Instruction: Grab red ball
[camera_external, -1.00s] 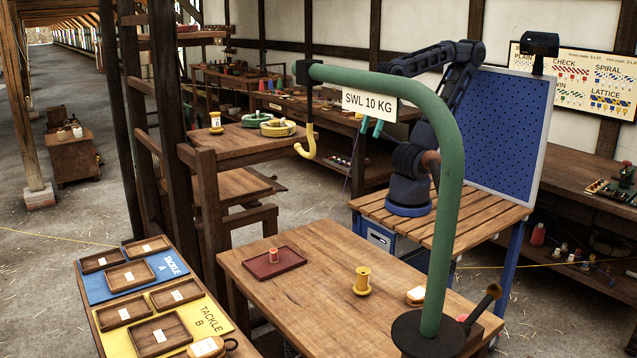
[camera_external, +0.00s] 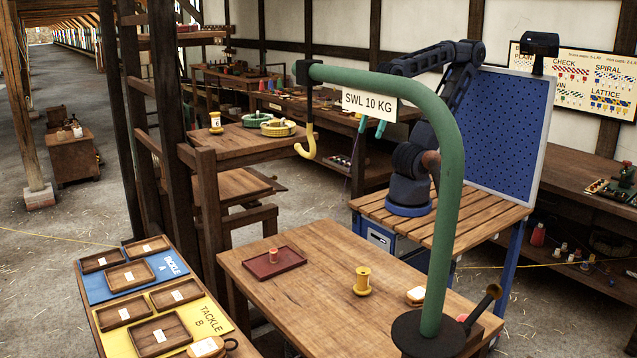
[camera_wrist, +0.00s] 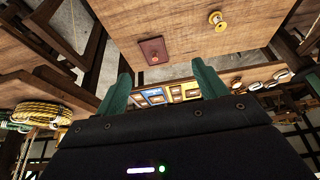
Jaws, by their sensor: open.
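I see no clear red ball in either view. A small reddish spool-like item (camera_external: 273,256) stands on the dark red tray (camera_external: 290,265) on the wooden table; it also shows in the wrist view (camera_wrist: 154,58). My gripper (camera_external: 371,127) hangs high beyond the table, partly hidden behind the white SWL 10 KG sign. Its two teal fingers are apart with nothing between them. In the wrist view my gripper (camera_wrist: 163,86) is open, with the tray some way off beyond the fingers.
A yellow spool (camera_external: 362,281) stands right of the tray. A green post (camera_external: 452,190) with a yellow hook (camera_external: 308,145) arches over the table. Small wooden trays sit on the blue and yellow tackle boards (camera_external: 98,287) at left. The table between tray and spool is clear.

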